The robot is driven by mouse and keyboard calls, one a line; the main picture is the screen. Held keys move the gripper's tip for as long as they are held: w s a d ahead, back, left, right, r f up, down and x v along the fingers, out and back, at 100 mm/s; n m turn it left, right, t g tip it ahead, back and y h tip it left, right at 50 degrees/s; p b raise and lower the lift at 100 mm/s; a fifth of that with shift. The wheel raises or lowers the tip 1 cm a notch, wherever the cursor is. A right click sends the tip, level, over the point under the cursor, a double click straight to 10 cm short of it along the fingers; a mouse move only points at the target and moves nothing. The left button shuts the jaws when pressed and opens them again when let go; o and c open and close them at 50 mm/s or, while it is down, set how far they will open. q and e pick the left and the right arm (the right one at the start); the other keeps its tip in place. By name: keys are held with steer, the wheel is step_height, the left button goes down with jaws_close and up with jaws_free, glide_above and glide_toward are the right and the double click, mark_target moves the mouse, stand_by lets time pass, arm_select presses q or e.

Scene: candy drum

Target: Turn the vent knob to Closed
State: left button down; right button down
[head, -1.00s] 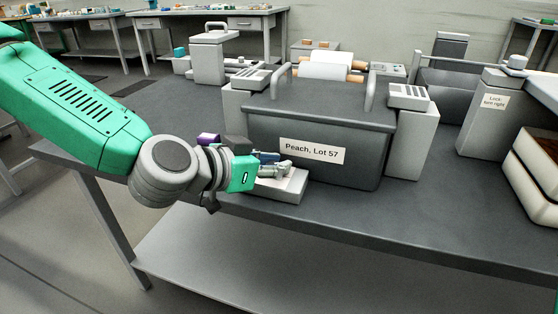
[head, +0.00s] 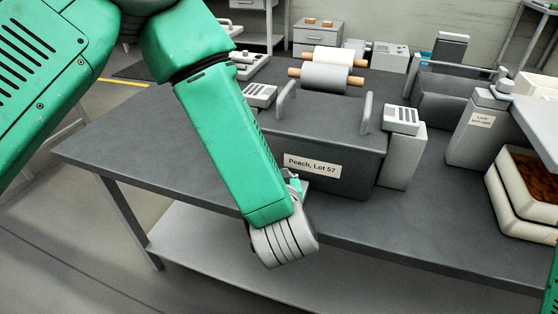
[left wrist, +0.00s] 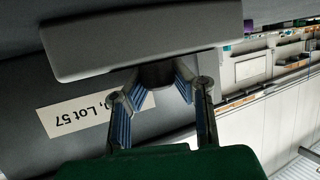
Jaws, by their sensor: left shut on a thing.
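In the left wrist view a dark vent knob (left wrist: 157,73) sticks out from a light grey block (left wrist: 140,42). The two blue-padded fingers of my left gripper (left wrist: 158,84) are closed around it, one on each side. Any position marking is hidden or out of view. In the head view my green forearm and grey wrist hide the knob and most of the gripper at the front of the dark drum (head: 325,135). The drum carries the label "Peach, Lot 57" (head: 312,165). My right gripper is not in view.
A canister (head: 470,135) with a turn label and white trays (head: 520,215) of brown pieces stand to the right. Rollers (head: 328,75) lie behind the drum. The bench's left part is clear.

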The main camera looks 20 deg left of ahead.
arm_select(q)
steer(key=n+g+y+p, duration=0.1)
steer(key=p, duration=0.1)
steer(key=n+g+y+p, duration=0.1)
steer(key=n+y, duration=0.1)
steer(key=shift+s+d+f+n+y+p, duration=0.1)
steer(key=shift+s+d+n+y+p, duration=0.1)
steer(key=shift+s+n+y+p, duration=0.15)
steer(key=shift+f+n+g+y+p, duration=0.1)
steer(key=shift+n+g+y+p, duration=1.15)
steer(key=shift+n+g, duration=0.3)
steer(key=c, duration=1.6)
jaws_free()
steer(key=shift+w, duration=0.1)
steer(key=v, duration=1.2)
steer(key=shift+w+d, duration=0.1)
steer(key=shift+d, duration=0.05)
steer(key=shift+f, duration=0.1)
